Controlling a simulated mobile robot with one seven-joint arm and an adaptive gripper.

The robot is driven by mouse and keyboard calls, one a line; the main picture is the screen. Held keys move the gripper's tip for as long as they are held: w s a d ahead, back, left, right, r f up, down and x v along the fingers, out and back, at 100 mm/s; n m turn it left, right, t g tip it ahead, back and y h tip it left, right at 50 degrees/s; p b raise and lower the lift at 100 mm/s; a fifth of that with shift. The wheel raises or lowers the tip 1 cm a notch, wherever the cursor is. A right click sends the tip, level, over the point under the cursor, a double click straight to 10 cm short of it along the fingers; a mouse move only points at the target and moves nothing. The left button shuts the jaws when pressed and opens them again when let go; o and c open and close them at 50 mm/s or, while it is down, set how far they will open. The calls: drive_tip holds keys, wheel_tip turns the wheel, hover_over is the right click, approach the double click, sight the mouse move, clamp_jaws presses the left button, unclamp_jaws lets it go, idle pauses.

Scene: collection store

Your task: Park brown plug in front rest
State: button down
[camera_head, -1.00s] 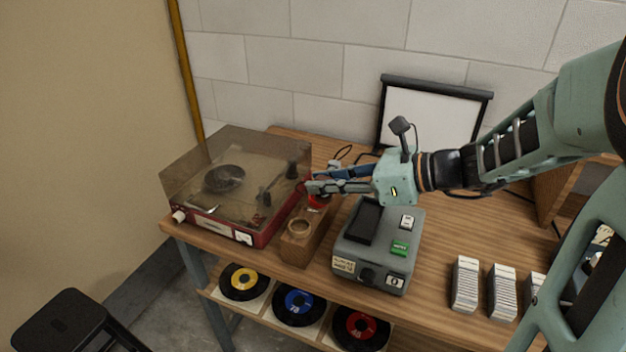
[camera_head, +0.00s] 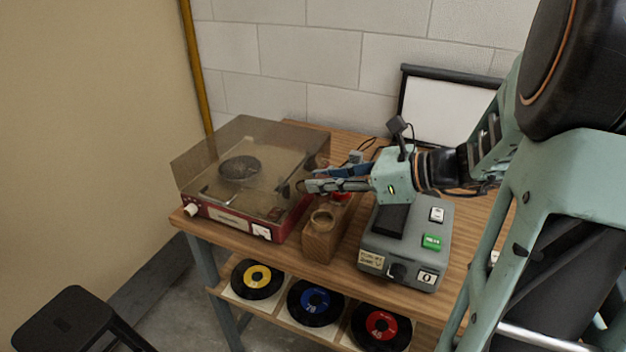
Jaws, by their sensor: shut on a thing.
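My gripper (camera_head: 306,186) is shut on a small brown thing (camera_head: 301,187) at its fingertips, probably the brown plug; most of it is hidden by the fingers. It is held above the table, between the record player's right side and the wooden block (camera_head: 317,244). The front rest (camera_head: 322,219) is a pale round ring on the near end of this block. It looks empty and lies below and to the right of the fingertips in the picture. A red thing (camera_head: 341,197) sits at the block's far end, partly behind my gripper.
A grey-green device (camera_head: 403,262) with a green button stands close to the block's right. A framed white panel (camera_head: 445,108) leans on the wall. Records (camera_head: 316,302) lie on the lower shelf.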

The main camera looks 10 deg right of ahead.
drive_tip(key=shift+f+b, duration=2.7)
drive_tip(key=shift+f, duration=0.2)
drive_tip(key=shift+r+p, duration=0.1)
drive_tip(key=shift+p, duration=0.4)
drive_tip(key=shift+f+b, duration=0.45)
drive_tip(key=shift+f, duration=0.25)
drive_tip(key=c, duration=2.1)
unclamp_jaws()
drive_tip(key=shift+d, duration=0.1)
drive_tip(key=shift+p+v, duration=0.65)
drive_tip(key=shift+v, duration=0.3)
drive_tip(key=shift+p+v, duration=2.2)
drive_tip(key=shift+v, duration=2.35)
